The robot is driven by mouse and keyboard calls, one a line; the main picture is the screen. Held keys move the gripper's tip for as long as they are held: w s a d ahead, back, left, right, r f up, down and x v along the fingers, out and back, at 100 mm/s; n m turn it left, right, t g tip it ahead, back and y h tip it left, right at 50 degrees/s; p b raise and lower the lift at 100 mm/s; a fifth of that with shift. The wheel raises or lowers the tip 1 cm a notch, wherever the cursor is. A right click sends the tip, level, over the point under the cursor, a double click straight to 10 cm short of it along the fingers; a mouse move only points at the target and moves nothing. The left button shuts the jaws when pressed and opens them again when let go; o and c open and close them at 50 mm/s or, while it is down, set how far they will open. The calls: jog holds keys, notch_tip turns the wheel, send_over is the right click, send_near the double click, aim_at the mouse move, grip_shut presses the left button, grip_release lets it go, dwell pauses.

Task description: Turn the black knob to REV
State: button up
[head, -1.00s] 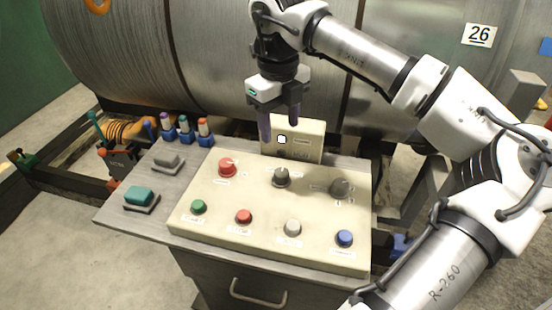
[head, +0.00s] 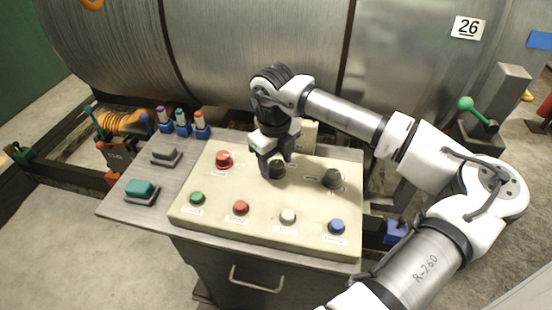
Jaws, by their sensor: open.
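A black knob (head: 277,170) sits in the middle of the back row on the cream control panel (head: 225,223). My gripper (head: 276,169) is open and low over this knob, with one finger on its left and one on its right; I cannot tell whether they touch it. A second dark knob (head: 332,179) sits farther right in the same row and stands clear of the gripper. The labels are too small to read, so I cannot tell which position is REV or where the knob points.
A red mushroom button (head: 223,159) is left of the knob. Green (head: 196,198), red (head: 240,208), white (head: 288,216) and blue (head: 336,227) buttons line the front. Several coloured-top bottles (head: 183,124) stand at the back left. A box behind the panel is partly hidden by my gripper.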

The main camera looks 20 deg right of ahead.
jog(key=c, duration=1)
jog(key=shift+f+b, duration=0.1)
jog(key=shift+b, duration=0.35)
jog(key=shift+n+b, duration=0.3)
jog(key=shift+n, duration=0.1)
jog(key=n+b, duration=0.2)
jog(key=shift+f+b, duration=0.2)
jog(key=shift+b, duration=0.2)
jog(key=n+b, duration=0.3)
jog(key=shift+r, duration=0.1)
jog(key=shift+r+n+b, duration=0.15)
jog(key=shift+n+b, duration=0.7)
jog(key=shift+n, duration=0.65)
